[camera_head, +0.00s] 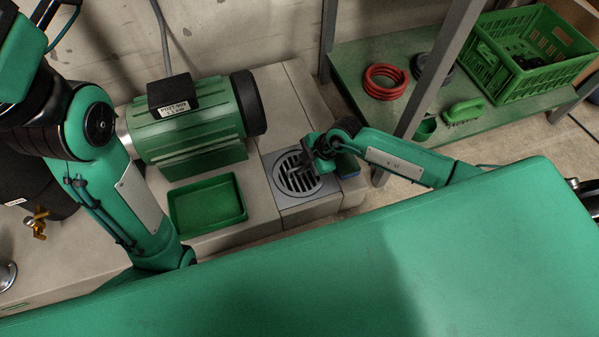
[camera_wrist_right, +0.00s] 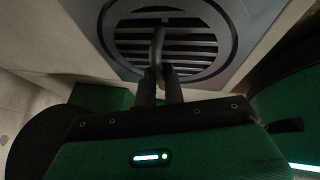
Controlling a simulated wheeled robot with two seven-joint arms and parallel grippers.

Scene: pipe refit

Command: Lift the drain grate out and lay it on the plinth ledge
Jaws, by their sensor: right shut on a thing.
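The drain grate (camera_head: 297,178) is a round, dark slotted disc in a grey square surround on the plinth, right of the green tray. In the right wrist view the grate (camera_wrist_right: 193,47) shows dark bars and an upright handle (camera_wrist_right: 158,42) inside the grey ring. My right gripper (camera_head: 308,156) reaches in from the right over the grate. In the wrist view its two fingers (camera_wrist_right: 161,84) are shut on the handle. The grate appears to lie within its ring; I cannot tell whether it is raised. The pale plinth ledge (camera_head: 262,205) shows beside it. My left gripper is not visible.
A green motor (camera_head: 190,128) stands behind the shallow green tray (camera_head: 208,203). A metal post (camera_head: 437,70) rises behind my right forearm. The shelf beyond holds a red hose coil (camera_head: 385,82), a green brush (camera_head: 464,111) and a green crate (camera_head: 527,57).

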